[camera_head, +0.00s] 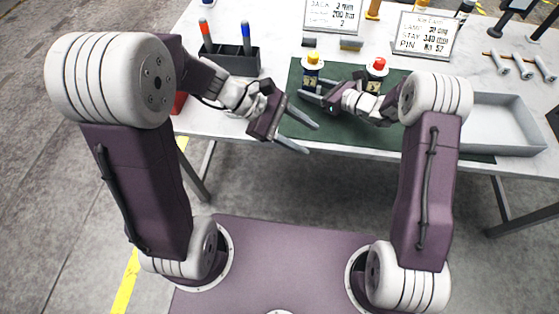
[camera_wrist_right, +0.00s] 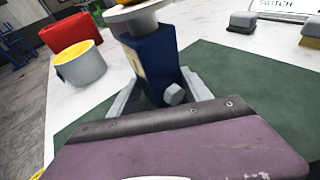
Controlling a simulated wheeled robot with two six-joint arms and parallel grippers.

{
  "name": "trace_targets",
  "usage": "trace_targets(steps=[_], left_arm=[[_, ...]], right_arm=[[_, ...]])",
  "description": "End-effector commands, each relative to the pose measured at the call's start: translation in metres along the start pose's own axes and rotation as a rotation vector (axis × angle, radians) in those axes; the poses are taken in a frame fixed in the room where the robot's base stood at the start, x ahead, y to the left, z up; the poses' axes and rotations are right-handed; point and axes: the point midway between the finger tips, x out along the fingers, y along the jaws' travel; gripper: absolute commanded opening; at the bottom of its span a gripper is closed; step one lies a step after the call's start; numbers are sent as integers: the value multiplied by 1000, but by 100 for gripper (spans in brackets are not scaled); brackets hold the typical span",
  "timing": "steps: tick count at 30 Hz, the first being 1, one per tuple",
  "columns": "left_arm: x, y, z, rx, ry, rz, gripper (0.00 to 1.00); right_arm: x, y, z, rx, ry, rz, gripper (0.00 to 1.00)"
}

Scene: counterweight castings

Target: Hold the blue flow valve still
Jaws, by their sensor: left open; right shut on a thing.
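The blue flow valve (camera_head: 311,77) stands upright on the green mat, with a pale label and a yellow knob. In the right wrist view its dark blue body (camera_wrist_right: 155,55) is between my right fingers, with a grey hex nut low on its side. My right gripper (camera_head: 308,92) is shut on it. The top of the knob is cut off in the wrist view. My left gripper (camera_head: 312,138) is open and empty, at the front edge of the table, nearer to me than the valve and apart from it.
A similar red-knobbed valve (camera_head: 375,78) stands right of it, behind my right gripper. A dark pen holder (camera_head: 232,60) is at left and a grey tray (camera_head: 505,125) at right. Signs stand behind. In the wrist view, a yellow-topped grey cup (camera_wrist_right: 82,68) stands by a red object (camera_wrist_right: 70,34).

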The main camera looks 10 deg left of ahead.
Motion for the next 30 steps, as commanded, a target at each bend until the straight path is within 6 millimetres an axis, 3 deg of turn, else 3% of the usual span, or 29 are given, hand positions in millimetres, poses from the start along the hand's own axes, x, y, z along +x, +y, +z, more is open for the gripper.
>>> trace_targets(steps=[6,12,30], left_arm=[[-2,-46,-23,150,148,-136,51],[-7,-70,-38,248,231,-216,51],[-9,-76,-43,283,251,-239,51]], right_arm=[[0,-1,1,0,-1,-2,0],[0,-1,1,-1,-2,-2,0],[0,-1,1,-1,-2,-2,0]])
